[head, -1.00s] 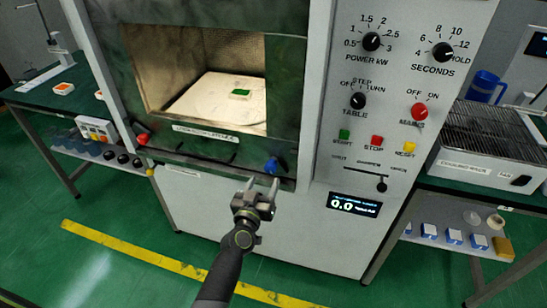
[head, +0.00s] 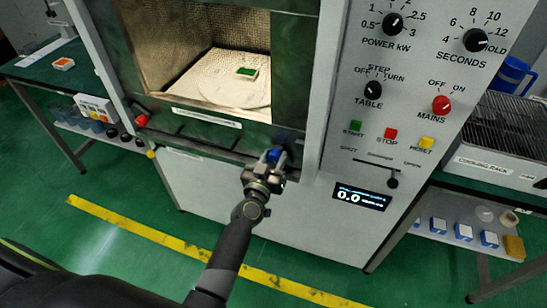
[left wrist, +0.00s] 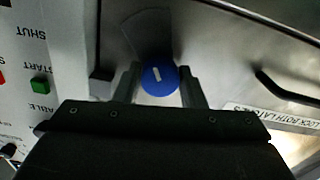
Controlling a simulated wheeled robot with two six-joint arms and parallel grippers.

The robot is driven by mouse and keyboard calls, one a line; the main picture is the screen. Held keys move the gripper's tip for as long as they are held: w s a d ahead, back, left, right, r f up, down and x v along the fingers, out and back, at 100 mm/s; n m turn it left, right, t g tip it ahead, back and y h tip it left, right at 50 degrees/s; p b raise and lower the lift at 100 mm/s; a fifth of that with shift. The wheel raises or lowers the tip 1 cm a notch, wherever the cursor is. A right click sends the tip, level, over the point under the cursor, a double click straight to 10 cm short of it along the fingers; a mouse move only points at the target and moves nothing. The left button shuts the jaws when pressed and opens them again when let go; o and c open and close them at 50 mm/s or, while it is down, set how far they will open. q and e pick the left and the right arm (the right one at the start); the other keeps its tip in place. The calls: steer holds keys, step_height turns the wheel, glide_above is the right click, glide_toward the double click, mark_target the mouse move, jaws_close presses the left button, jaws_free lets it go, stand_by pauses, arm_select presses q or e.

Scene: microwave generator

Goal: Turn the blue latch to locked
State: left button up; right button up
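The blue latch (head: 276,155) is a round knob with a white mark, at the lower right of the microwave door frame. In the left wrist view the blue latch (left wrist: 159,79) sits between the two fingers of my left gripper (left wrist: 159,88). The fingers stand on either side of it with what looks like a small gap. In the head view my left gripper (head: 268,162) is at the latch, its tips partly hiding it. My right gripper is not in view.
A red latch (head: 142,121) is at the door's lower left. The control panel with knobs, buttons and a damper slider (head: 392,182) stands to the right. A cooling rack (head: 505,135) is further right. A green block (head: 246,71) lies on the turntable inside.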

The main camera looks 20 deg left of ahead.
arm_select(q)
steer(key=c, duration=0.5)
steer(key=shift+n, duration=0.3)
steer(key=n, duration=1.2)
steer(key=shift+n, duration=0.3)
steer(key=n, duration=0.4)
steer(key=shift+f+n, duration=0.1)
steer(key=shift+n, duration=0.2)
